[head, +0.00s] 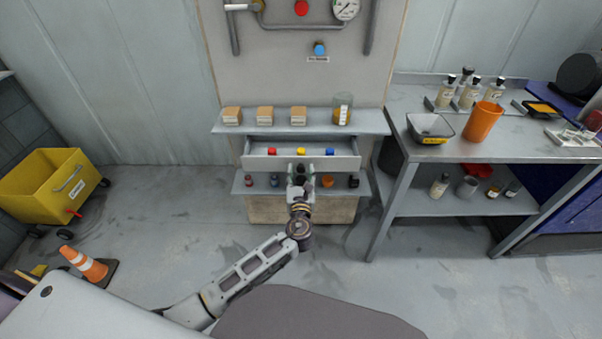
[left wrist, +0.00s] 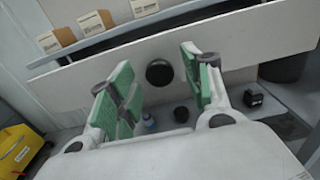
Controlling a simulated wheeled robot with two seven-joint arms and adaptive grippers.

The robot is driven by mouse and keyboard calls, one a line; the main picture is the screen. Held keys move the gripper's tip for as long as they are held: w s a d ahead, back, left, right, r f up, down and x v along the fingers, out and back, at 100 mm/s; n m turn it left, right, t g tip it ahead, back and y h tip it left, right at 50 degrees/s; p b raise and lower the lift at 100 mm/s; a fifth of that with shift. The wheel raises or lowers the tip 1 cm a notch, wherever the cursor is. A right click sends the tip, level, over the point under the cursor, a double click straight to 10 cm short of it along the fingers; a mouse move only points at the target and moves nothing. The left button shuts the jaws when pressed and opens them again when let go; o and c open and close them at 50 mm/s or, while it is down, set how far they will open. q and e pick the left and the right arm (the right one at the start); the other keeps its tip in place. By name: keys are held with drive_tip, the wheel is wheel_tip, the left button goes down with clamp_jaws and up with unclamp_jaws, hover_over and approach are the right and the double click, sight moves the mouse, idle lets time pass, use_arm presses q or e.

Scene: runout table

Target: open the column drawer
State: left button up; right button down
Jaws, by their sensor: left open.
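The column drawer (head: 342,164) is partly out below the upper shelf, with a red, a yellow and a blue item inside. Its pale front (left wrist: 245,48) fills the middle of the left wrist view, with a round black knob (left wrist: 160,72) on it. My left gripper (head: 301,176) is in front of the drawer's middle and hides the knob in the head view. In the left wrist view, its green-padded fingers (left wrist: 157,76) are open, one on each side of the knob, with gaps visible. Whether the fingers reach past the knob is unclear. My right gripper is not in view.
The upper shelf (head: 375,122) above the drawer holds several boxes and a jar. A lower shelf (head: 240,187) below holds small bottles. A metal table (head: 393,187) stands close on the right. A yellow cart (head: 35,188) and an orange cone (head: 85,264) are at left.

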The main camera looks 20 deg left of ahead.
use_arm(q)
drive_tip(key=v, duration=0.6)
drive_tip(key=shift+s, duration=0.35)
drive_tip(key=shift+d, duration=0.1)
idle(0.4)
